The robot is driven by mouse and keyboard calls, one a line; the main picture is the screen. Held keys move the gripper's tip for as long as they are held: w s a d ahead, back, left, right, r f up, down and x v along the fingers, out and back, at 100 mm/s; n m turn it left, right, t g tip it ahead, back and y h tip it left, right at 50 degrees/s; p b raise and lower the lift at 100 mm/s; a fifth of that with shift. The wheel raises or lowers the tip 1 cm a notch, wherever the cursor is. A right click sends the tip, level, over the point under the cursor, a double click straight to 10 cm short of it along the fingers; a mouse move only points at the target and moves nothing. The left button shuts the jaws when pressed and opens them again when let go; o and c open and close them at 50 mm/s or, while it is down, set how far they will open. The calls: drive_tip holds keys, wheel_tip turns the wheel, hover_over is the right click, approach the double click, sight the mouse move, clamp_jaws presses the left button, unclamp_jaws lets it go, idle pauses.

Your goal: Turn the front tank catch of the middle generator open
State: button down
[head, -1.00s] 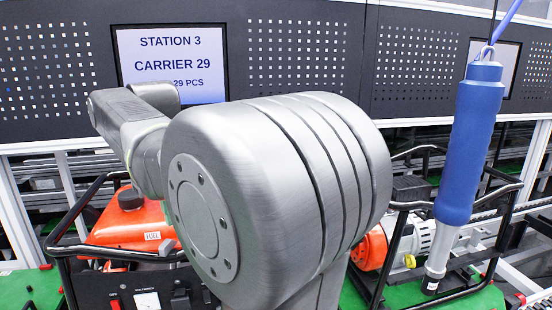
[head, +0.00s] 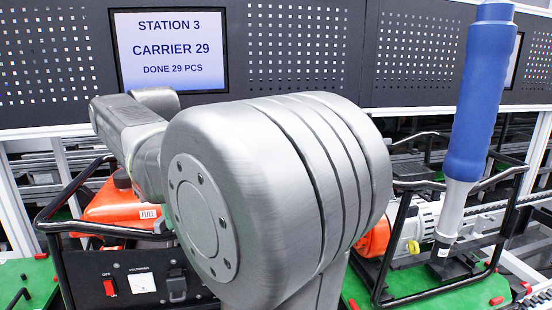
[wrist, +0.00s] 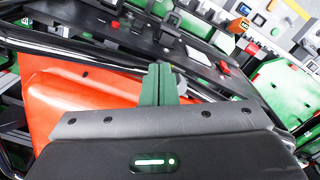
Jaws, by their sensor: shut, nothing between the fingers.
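A generator with an orange-red tank (head: 108,208) and a black tube frame (head: 48,222) stands at left in the head view, partly hidden by my arm. Its black front panel carries a red switch (head: 109,288) and a voltmeter (head: 141,283). In the wrist view the orange tank (wrist: 60,95) lies under and beyond my gripper (wrist: 158,72). Its green fingers are shut together and empty, over the tank near the frame tube. A small grey rounded part shows just right of the fingers; I cannot tell if it is the catch. Contact with it is not clear.
Another generator (head: 372,242) stands at right on a green carrier (head: 425,283). A blue-handled tool (head: 482,100) hangs in front of it. A perforated wall with a station screen (head: 168,50) closes the back. In the wrist view frame tubes run close to the fingers.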

drive_tip(key=shift+w+a+p, duration=0.25)
drive_tip(key=shift+a+p, duration=0.2)
drive_tip(key=shift+a, duration=0.1)
idle(0.7)
drive_tip(key=shift+s+a+r+p, duration=0.1)
drive_tip(key=shift+s+a+p, duration=0.3)
drive_tip(key=shift+p, duration=0.95)
drive_tip(key=shift+s+a+p, duration=0.2)
drive_tip(key=shift+p, duration=0.5)
idle(0.4)
drive_tip(key=shift+s+d+r+p, duration=0.15)
drive_tip(key=shift+r+p, duration=0.4)
drive_tip(key=shift+r, duration=0.9)
drive_tip(key=shift+s+r+p, duration=0.25)
drive_tip(key=shift+r+p, duration=0.3)
drive_tip(key=shift+r, duration=0.9)
